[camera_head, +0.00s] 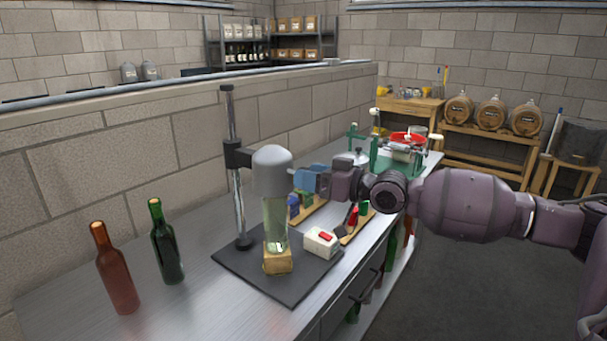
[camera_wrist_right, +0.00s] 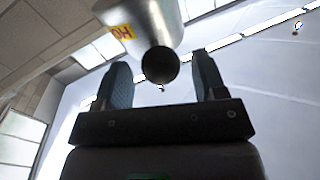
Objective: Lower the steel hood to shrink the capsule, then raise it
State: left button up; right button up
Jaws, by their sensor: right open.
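The steel hood (camera_head: 272,168) is a grey dome on an arm from an upright post (camera_head: 236,200). A pale green bottle (camera_head: 275,222) stands upright below it in a wooden block (camera_head: 277,263); its neck and capsule are hidden by the hood. My right gripper (camera_head: 306,180) is just right of the hood, open. In the right wrist view the hood (camera_wrist_right: 150,18) shows a yellow label, and a dark round knob (camera_wrist_right: 160,65) appears between the open fingers (camera_wrist_right: 162,80); I cannot tell whether they touch it. My left gripper is out of view.
The post and block stand on a dark base plate (camera_head: 250,278), with a white box with a red switch (camera_head: 320,241) beside them. Brown (camera_head: 115,270) and green (camera_head: 166,243) bottles stand left on the steel bench (camera_head: 195,310). Small tools and a green machine (camera_head: 395,160) are beyond.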

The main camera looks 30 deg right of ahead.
jog(key=shift+w+a+r, duration=0.1)
jog(key=shift+w+a, duration=0.1)
jog(key=shift+w, duration=0.15)
jog(key=shift+w+a, duration=0.35)
jog(key=shift+w, duration=0.1)
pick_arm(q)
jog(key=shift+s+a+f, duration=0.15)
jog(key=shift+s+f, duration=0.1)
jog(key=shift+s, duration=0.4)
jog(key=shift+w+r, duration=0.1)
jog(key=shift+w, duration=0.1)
pick_arm(e)
jog(key=shift+c, duration=0.3)
